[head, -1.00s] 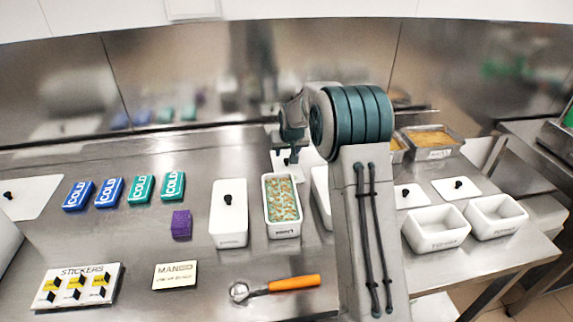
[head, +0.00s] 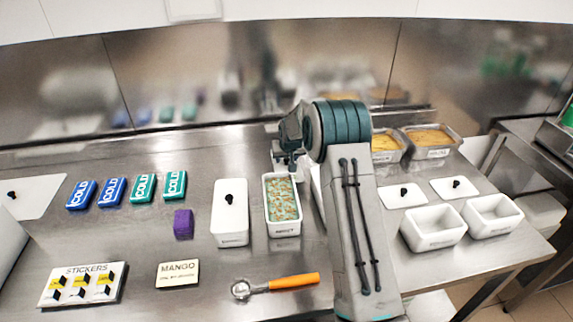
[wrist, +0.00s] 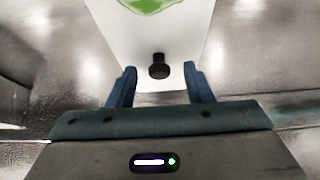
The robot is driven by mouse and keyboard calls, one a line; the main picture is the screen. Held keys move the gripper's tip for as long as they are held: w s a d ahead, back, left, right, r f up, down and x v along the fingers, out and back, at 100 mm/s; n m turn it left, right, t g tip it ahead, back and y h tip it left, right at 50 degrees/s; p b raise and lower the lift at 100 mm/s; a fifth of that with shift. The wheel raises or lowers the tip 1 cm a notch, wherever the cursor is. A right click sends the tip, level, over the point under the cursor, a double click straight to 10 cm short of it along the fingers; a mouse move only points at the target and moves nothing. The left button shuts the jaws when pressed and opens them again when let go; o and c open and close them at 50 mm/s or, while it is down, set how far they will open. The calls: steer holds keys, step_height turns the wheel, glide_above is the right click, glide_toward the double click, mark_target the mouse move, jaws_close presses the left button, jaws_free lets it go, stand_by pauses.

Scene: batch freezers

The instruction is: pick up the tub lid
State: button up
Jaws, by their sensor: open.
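In the wrist view a white lid (wrist: 115,35) with a black knob (wrist: 158,65) lies ahead of my gripper (wrist: 160,82). A green patch is on it at the top edge of the view. The knob is centred between and just beyond the two blue fingertips, which are apart and empty. In the head view my gripper (head: 292,166) hangs at the far end of an open white tub (head: 283,230) with green speckled contents. The lid is mostly hidden there behind my gripper and the tub.
A closed white tub with a black knob (head: 230,198) stands left of the open one. Cold packs (head: 112,192), a purple block (head: 183,224), a sticker board (head: 82,285), a mango card (head: 178,274) and an orange-handled scoop (head: 293,282) lie around. White bins (head: 433,228) are right.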

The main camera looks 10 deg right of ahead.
jaws_close()
steer(key=shift+r, duration=0.1)
